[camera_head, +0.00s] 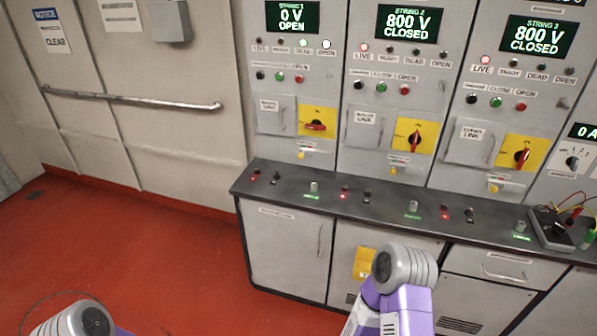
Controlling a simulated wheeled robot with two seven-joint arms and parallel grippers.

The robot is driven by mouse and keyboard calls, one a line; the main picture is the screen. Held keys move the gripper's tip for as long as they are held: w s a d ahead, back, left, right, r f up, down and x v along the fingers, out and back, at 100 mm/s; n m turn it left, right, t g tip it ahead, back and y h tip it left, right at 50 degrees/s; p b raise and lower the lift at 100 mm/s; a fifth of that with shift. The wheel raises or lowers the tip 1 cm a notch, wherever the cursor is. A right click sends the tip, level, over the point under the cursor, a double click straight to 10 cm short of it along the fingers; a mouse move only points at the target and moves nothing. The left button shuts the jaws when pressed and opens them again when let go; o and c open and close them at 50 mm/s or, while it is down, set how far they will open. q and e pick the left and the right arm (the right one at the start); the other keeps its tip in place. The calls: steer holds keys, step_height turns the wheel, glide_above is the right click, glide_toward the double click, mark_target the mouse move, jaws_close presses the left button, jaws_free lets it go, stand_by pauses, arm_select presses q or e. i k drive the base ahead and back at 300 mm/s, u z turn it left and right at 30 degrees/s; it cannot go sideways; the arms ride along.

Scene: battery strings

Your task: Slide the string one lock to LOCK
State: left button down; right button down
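The string 1 panel is at the left of the cabinet row, with a display (292,17) reading "0 V OPEN". Its red rotary handle (315,126) lies horizontal on a yellow plate (319,114). Below the plate is a small yellow tab (301,155) in a light fitting, which may be the lock; its lettering is too small to read, so I cannot tell its position. My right arm shows at the bottom centre right and a part of my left arm at the bottom left. Neither gripper's fingers show. Nothing of mine touches the panel.
String 2's display (409,23) and string 3's display (537,37) read "800 V CLOSED". A dark ledge (325,192) with small switches juts out below the panels. A meter with leads (552,229) sits at its right end. A handrail (150,101) runs along the left wall.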

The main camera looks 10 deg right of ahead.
mark_target(300, 155)
steer(key=u, duration=0.9)
steer(key=i, duration=1.3)
steer(key=z, duration=0.5)
steer(key=i, duration=0.9)
steer(key=z, duration=0.9)
